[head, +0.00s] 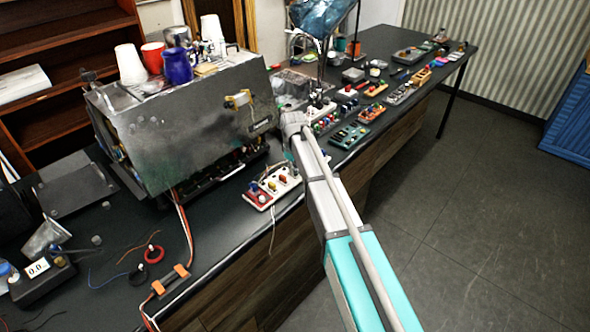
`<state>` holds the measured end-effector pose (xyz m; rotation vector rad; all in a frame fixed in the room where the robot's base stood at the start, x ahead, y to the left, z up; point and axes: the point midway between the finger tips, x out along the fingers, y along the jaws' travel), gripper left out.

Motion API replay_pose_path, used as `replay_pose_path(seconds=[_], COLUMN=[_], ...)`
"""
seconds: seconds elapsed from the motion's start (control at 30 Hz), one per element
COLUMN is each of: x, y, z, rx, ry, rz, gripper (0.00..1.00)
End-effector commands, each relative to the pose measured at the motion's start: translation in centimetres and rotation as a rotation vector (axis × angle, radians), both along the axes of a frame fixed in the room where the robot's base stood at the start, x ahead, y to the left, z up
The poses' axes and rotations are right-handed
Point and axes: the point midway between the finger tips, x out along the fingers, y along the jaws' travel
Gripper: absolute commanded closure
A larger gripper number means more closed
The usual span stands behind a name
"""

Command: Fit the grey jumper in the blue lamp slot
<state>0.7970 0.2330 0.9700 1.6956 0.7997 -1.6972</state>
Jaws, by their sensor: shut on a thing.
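My arm reaches in from the lower right to the bench. My gripper (289,157) is small and partly hidden by my own wrist, just above the back right of a white board (262,200) at the bench's front edge. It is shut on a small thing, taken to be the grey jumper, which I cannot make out. The white board carries red, yellow and white parts. I cannot tell which slot belongs to the blue lamp, nor whether the held piece touches the board.
A large grey brewer (195,125) with cups on top stands left of my gripper. Several small boards, among them a dark teal one (349,135), line the bench to the right. An orange-ended part (171,281) and loose wires lie at the front left.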

Motion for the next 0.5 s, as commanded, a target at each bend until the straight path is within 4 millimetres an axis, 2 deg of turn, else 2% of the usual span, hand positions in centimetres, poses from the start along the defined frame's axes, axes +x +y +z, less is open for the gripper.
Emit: replay_pose_path(seconds=[0.23,0.27,0.43,0.47,0.5], x=[-0.01,-0.01,-0.01,-0.01,-0.01], y=[0.02,0.02,0.03,0.03,0.03], z=[0.01,0.01,0.01,0.00,0.00], rx=[0.000,0.000,0.000,0.000,0.000], ry=[0.000,0.000,0.000,0.000,0.000], rz=[0.000,0.000,0.000,0.000,0.000], gripper=[1.00,0.76,0.45,0.40,0.40])
